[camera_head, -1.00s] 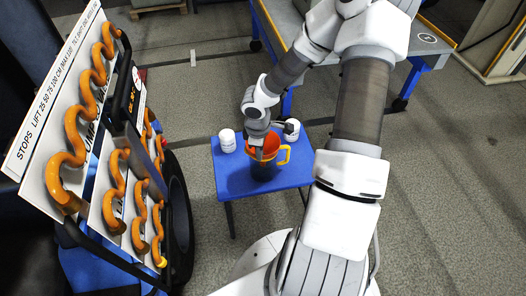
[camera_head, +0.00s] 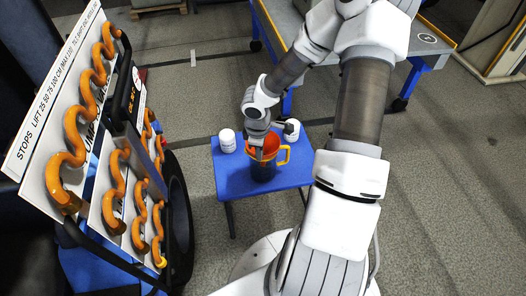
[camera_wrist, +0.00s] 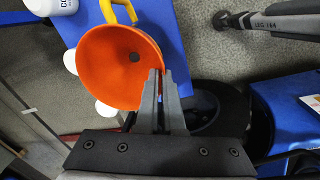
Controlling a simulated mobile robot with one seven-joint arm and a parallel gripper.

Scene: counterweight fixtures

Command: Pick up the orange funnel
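My gripper (camera_wrist: 158,75) is at the funnel's rim, one finger on the bowl side and the other outside. The fingers are close together and look shut on the rim. My gripper (camera_head: 257,152) also shows over the funnel in the head view. The funnel's spout is hidden.
The blue table (camera_head: 232,180) also holds a white jar (camera_head: 227,141) at left and another white jar (camera_head: 292,130) at right. A cart with orange curved pieces on a white board (camera_head: 95,125) stands at left. A larger workbench (camera_head: 425,45) is behind.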

